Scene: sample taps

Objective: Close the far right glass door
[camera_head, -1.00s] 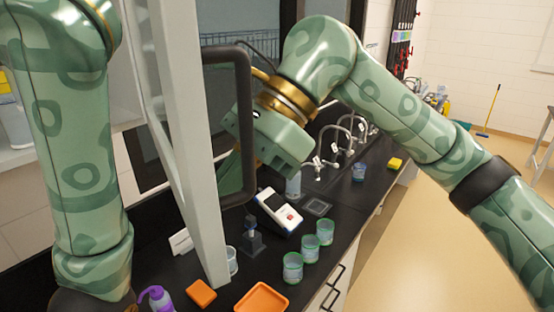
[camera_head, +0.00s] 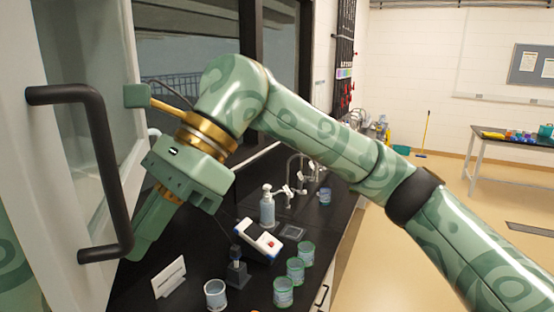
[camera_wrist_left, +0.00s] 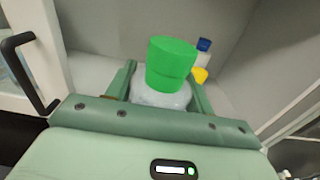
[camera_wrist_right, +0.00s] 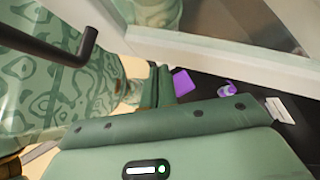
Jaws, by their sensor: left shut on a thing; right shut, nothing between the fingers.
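A white-framed glass door (camera_head: 72,188) with a black bar handle (camera_head: 108,165) stands open at the left of the head view. My right gripper (camera_head: 150,232) is shut and empty, just right of the handle by the door; contact cannot be told. In the right wrist view its fingers (camera_wrist_right: 160,88) are together below the white door frame (camera_wrist_right: 215,52). My left gripper (camera_wrist_left: 162,72) shows only in its wrist view, shut on a bottle with a green cap (camera_wrist_left: 170,62). A white cabinet interior lies beyond it, and a black handle (camera_wrist_left: 30,72) is at the left.
Taps (camera_head: 295,172) stand behind. Other bottles (camera_wrist_left: 202,60) stand beyond my left gripper.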

